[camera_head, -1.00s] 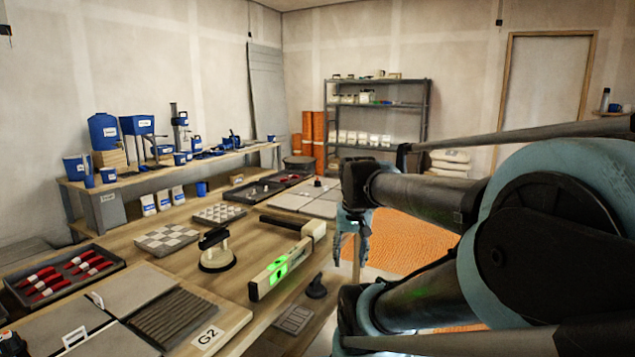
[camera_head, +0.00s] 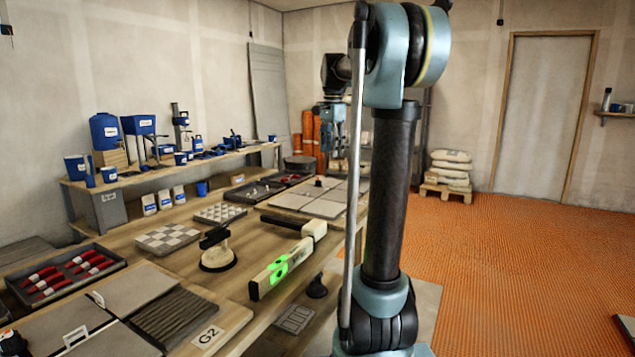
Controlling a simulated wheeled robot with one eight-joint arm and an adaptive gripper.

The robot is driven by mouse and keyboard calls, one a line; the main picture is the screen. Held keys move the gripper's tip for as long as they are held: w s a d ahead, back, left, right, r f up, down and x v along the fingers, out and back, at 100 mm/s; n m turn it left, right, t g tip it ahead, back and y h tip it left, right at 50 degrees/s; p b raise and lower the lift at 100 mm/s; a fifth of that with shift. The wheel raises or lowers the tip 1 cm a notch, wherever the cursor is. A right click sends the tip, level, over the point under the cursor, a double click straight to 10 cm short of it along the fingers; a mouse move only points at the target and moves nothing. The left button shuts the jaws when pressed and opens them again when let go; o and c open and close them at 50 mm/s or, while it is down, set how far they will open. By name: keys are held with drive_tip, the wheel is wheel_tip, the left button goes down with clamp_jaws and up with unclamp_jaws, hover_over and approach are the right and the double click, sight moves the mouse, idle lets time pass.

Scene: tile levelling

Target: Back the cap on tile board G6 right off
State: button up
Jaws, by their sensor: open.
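No label reading G6 can be read in the head view. A far grey tile board (camera_head: 293,202) lies on the long bench, partly hidden by my arm. A small dark and reddish upright piece (camera_head: 318,183) stands on it; I cannot tell whether it is a cap. The near tile board (camera_head: 130,290) is labelled G2 (camera_head: 207,337) and has white clips on its joints. My gripper (camera_head: 327,150) hangs fingers down, open and empty, high in the picture around the far end of the bench. Its fingertips are small and hard to make out.
On the bench are a green-lit level (camera_head: 276,272), a suction lifter (camera_head: 217,257), a tray of red-handled tools (camera_head: 66,275) and mosaic sheets (camera_head: 167,239). A back bench (camera_head: 150,180) holds blue containers. The orange floor (camera_head: 500,260) at right is largely clear.

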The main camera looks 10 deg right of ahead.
drive_tip(key=w+r+m, duration=0.3)
drive_tip(key=w+m, duration=0.3)
drive_tip(key=w, duration=1.3)
drive_tip(key=m+g, duration=0.1)
drive_tip(key=m, duration=0.8)
hover_over(318, 182)
drive_tip(key=w, duration=0.2)
wheel_tip(318, 182, down, 8)
wheel_tip(318, 182, down, 17)
drive_tip(key=shift+s+d+r, duration=0.1)
drive_tip(key=shift+r, duration=0.05)
drive_tip(key=c, duration=1.1)
